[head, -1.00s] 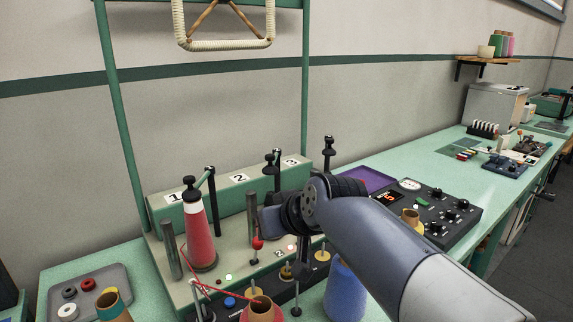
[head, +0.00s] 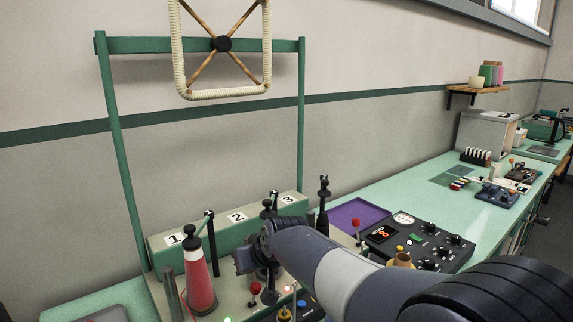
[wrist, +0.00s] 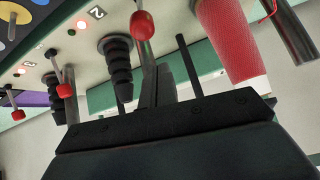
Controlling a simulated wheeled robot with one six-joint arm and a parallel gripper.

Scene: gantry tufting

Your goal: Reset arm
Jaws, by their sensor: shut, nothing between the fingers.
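My arm (head: 330,270) reaches in from the lower right of the head view, and its wrist end hangs over the numbered tufting station. My gripper (wrist: 155,80) shows in the wrist view with its two fingers together and nothing between them. In the head view the fingers are mostly hidden by the wrist. The red yarn cone (head: 199,285) stands upright left of the wrist. It also shows in the wrist view (wrist: 232,40), apart from the fingers. A red-knobbed lever (wrist: 142,27) appears just beyond the fingertips.
Plates 1, 2 and 3 mark the green rail (head: 225,232). Black stepped spindles (wrist: 116,65) stand near the gripper. A control panel (head: 420,240) with a lit display and a purple tray (head: 357,215) lie to the right. A wound frame (head: 222,45) hangs above. Bench space farther right is partly clear.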

